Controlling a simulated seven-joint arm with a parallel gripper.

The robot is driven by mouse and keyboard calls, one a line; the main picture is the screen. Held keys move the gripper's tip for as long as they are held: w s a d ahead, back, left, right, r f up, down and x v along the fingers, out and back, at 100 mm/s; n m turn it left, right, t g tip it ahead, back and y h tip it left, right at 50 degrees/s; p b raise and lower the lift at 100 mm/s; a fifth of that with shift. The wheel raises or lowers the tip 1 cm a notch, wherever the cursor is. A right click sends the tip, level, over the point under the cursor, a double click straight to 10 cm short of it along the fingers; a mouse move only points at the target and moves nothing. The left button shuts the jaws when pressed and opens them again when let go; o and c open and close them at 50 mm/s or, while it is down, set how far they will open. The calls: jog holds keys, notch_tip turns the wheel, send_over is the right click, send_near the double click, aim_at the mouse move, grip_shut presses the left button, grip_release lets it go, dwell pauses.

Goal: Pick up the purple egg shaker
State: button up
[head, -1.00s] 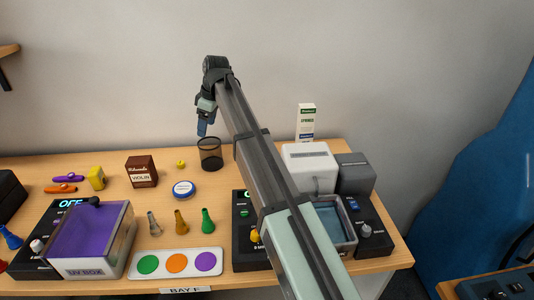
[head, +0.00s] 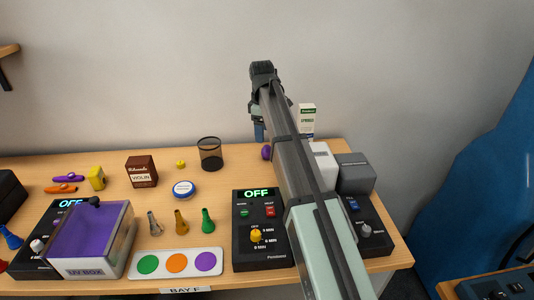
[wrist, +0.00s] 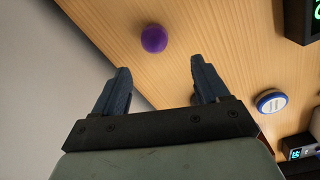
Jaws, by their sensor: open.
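The purple egg shaker (head: 267,152) lies on the wooden table near its back edge, partly hidden by my arm in the head view. In the wrist view the egg shaker (wrist: 154,38) shows whole, beyond my fingertips and between their lines. My gripper (wrist: 158,78) is open and empty, with its two blue fingers wide apart. In the head view my gripper (head: 259,132) hangs above the back edge of the table, close to the egg and apart from it.
A black mesh cup (head: 210,154) stands left of the egg. A white and green box (head: 307,120) and a grey box (head: 355,173) stand to the right. A control box (head: 258,240) is in front. A blue-and-white round tin (head: 183,189) lies further left.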

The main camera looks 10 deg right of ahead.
aim_at(266, 147)
jog(key=shift+f, duration=2)
jog(key=f, duration=0.2)
jog(key=d+f, duration=0.1)
jog(key=f, duration=0.1)
jog(key=shift+w, duration=0.25)
jog(key=shift+f, duration=0.6)
jog(key=c, duration=1.1)
jog(key=shift+r, duration=0.1)
jog(key=shift+c, duration=0.2)
